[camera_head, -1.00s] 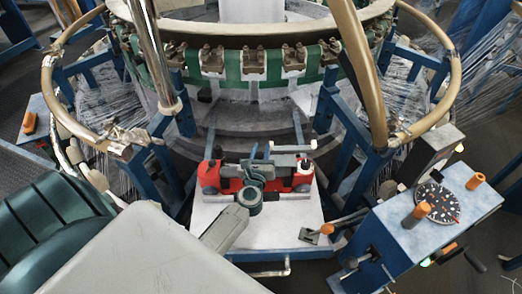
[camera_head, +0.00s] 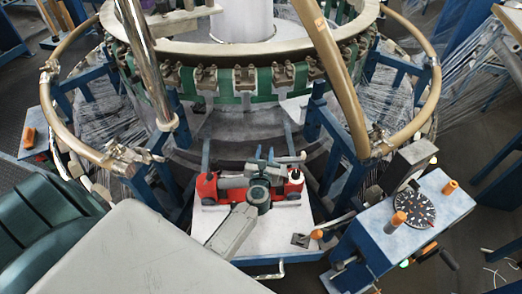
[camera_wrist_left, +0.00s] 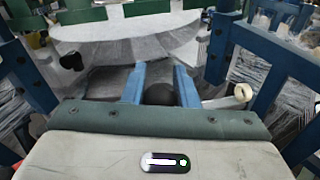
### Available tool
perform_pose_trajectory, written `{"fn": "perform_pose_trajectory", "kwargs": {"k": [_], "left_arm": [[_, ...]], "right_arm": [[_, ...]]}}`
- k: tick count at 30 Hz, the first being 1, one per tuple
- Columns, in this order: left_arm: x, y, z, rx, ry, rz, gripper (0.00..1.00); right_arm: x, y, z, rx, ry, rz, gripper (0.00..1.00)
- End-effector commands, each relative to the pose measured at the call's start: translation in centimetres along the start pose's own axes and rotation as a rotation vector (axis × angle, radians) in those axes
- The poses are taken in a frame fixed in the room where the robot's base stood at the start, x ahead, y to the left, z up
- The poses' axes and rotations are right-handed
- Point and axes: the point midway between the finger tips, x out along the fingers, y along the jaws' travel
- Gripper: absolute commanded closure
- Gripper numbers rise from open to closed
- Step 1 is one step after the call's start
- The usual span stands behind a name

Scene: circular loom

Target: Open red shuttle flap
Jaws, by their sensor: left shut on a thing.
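The red shuttle (camera_head: 207,188) sits on a white-topped table in front of the loom. Its right end (camera_head: 294,186) shows beyond my gripper, with a dark, white-topped part above it. My left gripper (camera_head: 264,163) is over the middle of the shuttle, shut on its flap, which is mostly hidden by the gripper. In the left wrist view the two blue fingers (camera_wrist_left: 161,84) stand apart with a dark round part between them. A pale rod end (camera_wrist_left: 243,92) shows to their right. My right gripper is in neither view.
The white table (camera_head: 285,236) has bare room in front of the shuttle. A blue control box (camera_head: 385,245) with a dial and orange knobs stands at the right. The loom's ring (camera_head: 235,55) is behind, with brass hoops (camera_head: 431,95) at both sides.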

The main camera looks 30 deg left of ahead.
Motion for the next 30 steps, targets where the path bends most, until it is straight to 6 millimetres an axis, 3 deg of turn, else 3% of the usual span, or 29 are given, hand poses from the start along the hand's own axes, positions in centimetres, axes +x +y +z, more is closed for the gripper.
{"fn": "perform_pose_trajectory", "kwargs": {"k": [16, 17, 19, 30], "left_arm": [[-0.03, -0.32, 0.03, 0.028, 0.008, -0.001, 1.00], [-0.04, -0.32, 0.02, 0.028, 0.008, -0.001, 0.68], [-0.03, -0.31, 0.03, 0.028, 0.008, -0.001, 0.54], [-0.88, -0.31, -0.09, 0.027, 0.008, 0.000, 0.52]], "right_arm": [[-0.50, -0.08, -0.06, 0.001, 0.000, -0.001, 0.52], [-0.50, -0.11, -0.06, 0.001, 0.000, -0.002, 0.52], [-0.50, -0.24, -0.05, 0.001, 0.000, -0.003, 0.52], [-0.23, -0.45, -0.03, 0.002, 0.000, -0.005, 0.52]]}}
